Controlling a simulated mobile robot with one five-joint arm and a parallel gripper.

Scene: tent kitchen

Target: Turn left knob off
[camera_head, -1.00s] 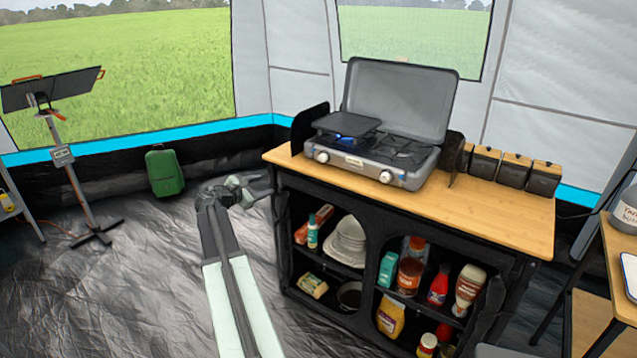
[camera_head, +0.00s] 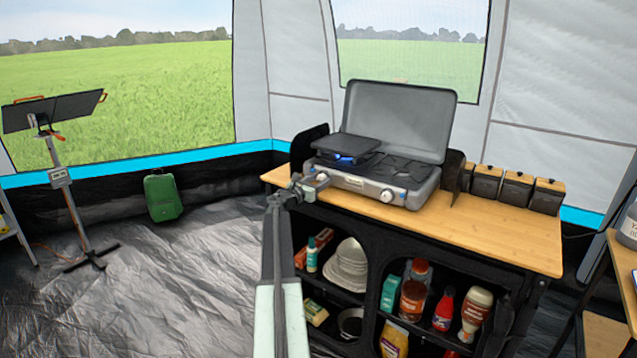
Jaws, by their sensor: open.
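The grey camping stove (camera_head: 378,168) stands on the wooden counter with its lid up. A blue flame (camera_head: 345,159) shows at its left burner, under a dark flat plate (camera_head: 346,147). The right knob (camera_head: 387,196) is on the front panel in plain view. The left knob is at the left end of the panel, mostly hidden behind my gripper (camera_head: 312,184). My gripper is open, right at the front left corner of the stove. I cannot tell whether the fingers touch the knob.
The wooden counter (camera_head: 470,226) has clear room to the right of the stove. Several dark canisters (camera_head: 516,188) stand at its back right. Shelves below hold bottles and bowls. A dark wind guard (camera_head: 305,147) stands left of the stove. A green case (camera_head: 162,197) is on the floor.

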